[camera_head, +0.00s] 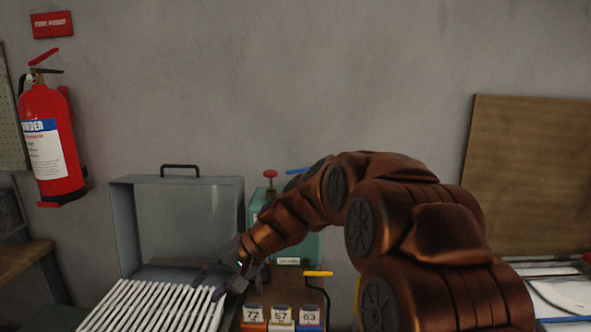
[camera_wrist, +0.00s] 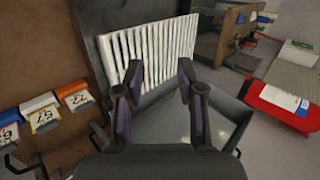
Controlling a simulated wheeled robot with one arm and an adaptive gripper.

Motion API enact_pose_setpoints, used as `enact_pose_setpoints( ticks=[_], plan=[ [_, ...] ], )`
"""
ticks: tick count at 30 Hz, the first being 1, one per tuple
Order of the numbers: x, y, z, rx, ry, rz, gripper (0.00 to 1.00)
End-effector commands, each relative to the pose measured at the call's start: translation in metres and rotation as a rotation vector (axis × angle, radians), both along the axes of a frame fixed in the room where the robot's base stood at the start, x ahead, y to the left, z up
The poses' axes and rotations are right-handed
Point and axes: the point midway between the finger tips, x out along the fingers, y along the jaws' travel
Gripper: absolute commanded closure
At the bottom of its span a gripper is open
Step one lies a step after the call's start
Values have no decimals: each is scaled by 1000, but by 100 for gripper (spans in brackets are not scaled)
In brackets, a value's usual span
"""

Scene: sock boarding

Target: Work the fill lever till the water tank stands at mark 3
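A teal box (camera_head: 312,246), which may be the water tank, stands behind my arm and is partly hidden by it. A red knob (camera_head: 270,174) on a stem and a blue handle (camera_head: 295,171) show at its top. I cannot tell which handle is the fill lever, and no water level or mark is readable. A yellow-handled crank (camera_head: 318,273) is at the right of the brown panel. My gripper (camera_head: 222,278) is left of the teal box, by the white slats. In the wrist view my gripper (camera_wrist: 160,72) is open, with nothing between its fingers.
A grey metal case (camera_head: 178,179) with a raised lid stands left, with a rack of white slats (camera_head: 150,306) before it. Numbered tags (camera_head: 281,314) hang on a brown panel. A red extinguisher (camera_head: 50,140) is on the left wall. A brown board (camera_head: 525,170) stands right.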

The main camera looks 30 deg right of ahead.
Motion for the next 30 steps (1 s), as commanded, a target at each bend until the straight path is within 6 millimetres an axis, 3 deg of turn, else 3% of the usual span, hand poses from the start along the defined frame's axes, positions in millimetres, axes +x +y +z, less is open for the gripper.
enact_pose_setpoints(
  ticks=[1, 6, 11, 15, 21, 24, 30],
  plan=[
    [19, -16, 11, 34, -22, -49, 62],
    [74, -75, 42, 140, -116, -208, 62],
    [116, -145, 68, 228, -207, -362, 62],
    [141, -218, 89, 294, -293, -501, 62],
    [156, -315, 109, 361, -399, -677, 62],
    [156, -349, 113, 382, -433, -736, 62],
    [156, -379, 119, 399, -469, -787, 62]
  ],
)
